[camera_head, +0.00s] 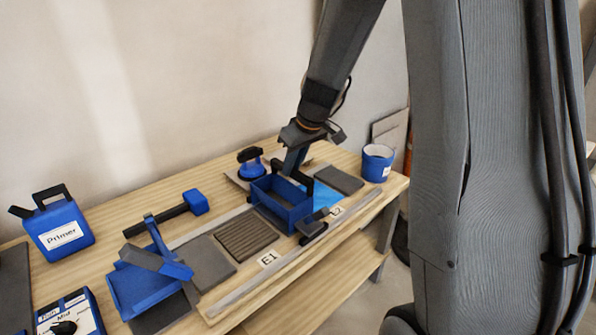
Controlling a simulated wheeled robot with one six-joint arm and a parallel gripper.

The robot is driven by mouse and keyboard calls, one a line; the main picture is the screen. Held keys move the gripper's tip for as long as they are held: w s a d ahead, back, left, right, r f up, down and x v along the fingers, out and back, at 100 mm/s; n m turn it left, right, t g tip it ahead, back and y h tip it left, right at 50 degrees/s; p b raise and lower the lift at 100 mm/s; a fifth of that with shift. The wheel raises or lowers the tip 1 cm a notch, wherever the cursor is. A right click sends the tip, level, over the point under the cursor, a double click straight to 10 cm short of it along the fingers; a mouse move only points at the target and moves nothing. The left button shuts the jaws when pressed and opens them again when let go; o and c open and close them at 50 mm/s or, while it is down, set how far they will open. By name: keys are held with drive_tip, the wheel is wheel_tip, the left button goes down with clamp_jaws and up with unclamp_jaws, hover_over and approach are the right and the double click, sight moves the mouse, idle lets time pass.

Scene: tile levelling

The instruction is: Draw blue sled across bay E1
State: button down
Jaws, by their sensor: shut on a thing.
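The blue sled (270,207), an open box-like frame with dark parts at its right end, sits on the bench at the right end of bay E1, toward E2. My gripper (293,172) reaches down from above and is shut on the sled at its dark handle; the fingertips are partly hidden. Bay E1 (245,236) shows as a dark ribbed patch left of the sled, with a white E1 label (269,260) in front. Flat grey tile (207,260) lies left of the ribbed patch.
A blue scoop-like tool (140,290) stands at the left. A blue mallet (194,203), suction cup (251,169), Primer jug (62,230) and dial box (70,317) are around. A blue bucket (377,166) stands right, near a grey tile (338,180) and the E2 label (337,211).

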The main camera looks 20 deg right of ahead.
drive_tip(key=shift+w+d, duration=0.1)
drive_tip(key=c, duration=1.6)
unclamp_jaws()
drive_tip(key=shift+c, duration=0.2)
drive_tip(key=v, duration=0.7)
drive_tip(key=shift+s+r, duration=0.2)
drive_tip(key=shift+r, duration=0.15)
drive_tip(key=s+a+m+g+h+p, duration=0.1)
drive_tip(key=s+a+m+g+p, duration=0.1)
drive_tip(key=s, duration=1.1)
drive_tip(key=s+a+m+g+p, duration=0.2)
drive_tip(key=s+a+p, duration=0.2)
drive_tip(key=s, duration=1)
drive_tip(key=p, duration=0.3)
drive_tip(key=shift+m+h, duration=0.4)
